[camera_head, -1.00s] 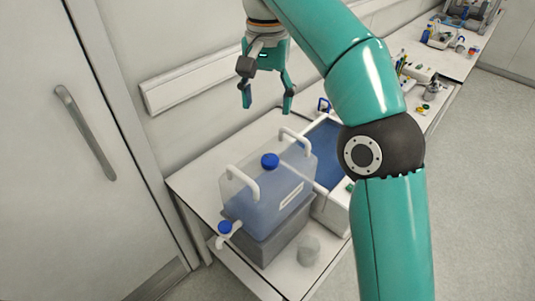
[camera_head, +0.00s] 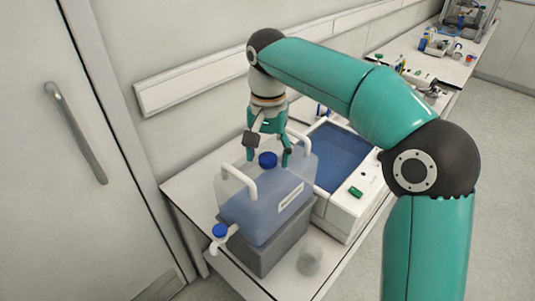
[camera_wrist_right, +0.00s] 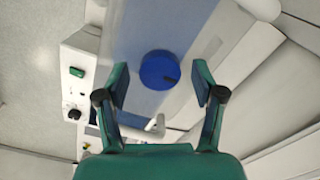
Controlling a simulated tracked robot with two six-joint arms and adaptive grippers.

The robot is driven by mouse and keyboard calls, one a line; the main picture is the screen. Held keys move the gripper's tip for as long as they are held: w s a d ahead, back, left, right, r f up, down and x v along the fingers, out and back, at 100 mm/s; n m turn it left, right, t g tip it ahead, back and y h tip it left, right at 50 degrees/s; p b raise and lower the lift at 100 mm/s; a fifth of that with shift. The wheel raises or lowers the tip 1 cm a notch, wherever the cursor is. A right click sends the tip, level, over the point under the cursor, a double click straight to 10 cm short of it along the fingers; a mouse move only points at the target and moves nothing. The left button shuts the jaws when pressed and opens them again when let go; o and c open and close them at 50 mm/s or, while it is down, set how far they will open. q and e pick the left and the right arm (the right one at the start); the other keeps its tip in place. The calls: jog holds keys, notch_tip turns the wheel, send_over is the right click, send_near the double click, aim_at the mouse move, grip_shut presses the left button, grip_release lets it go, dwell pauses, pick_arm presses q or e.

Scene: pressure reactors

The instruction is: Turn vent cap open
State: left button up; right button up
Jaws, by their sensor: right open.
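The vent cap (camera_head: 268,160) is a round blue cap on top of a translucent, bluish carboy (camera_head: 262,207) with two white handles. My right gripper (camera_head: 267,157) is open above the carboy, its fingers on either side of the cap in the head view. In the right wrist view the cap (camera_wrist_right: 159,70) lies ahead, between the two open fingers (camera_wrist_right: 158,88), with gaps on both sides. I see no contact with the cap. A second blue cap (camera_head: 220,230) sits on the spigot low on the carboy's left. My left gripper is not in view.
The carboy stands on a grey block (camera_head: 266,250) on a white bench. A water bath (camera_head: 340,158) with blue liquid stands right behind it. A wall rail (camera_head: 200,85) runs behind, and a door is at left.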

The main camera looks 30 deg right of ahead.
jog(key=c, duration=1.1)
jog(key=shift+c, duration=0.2)
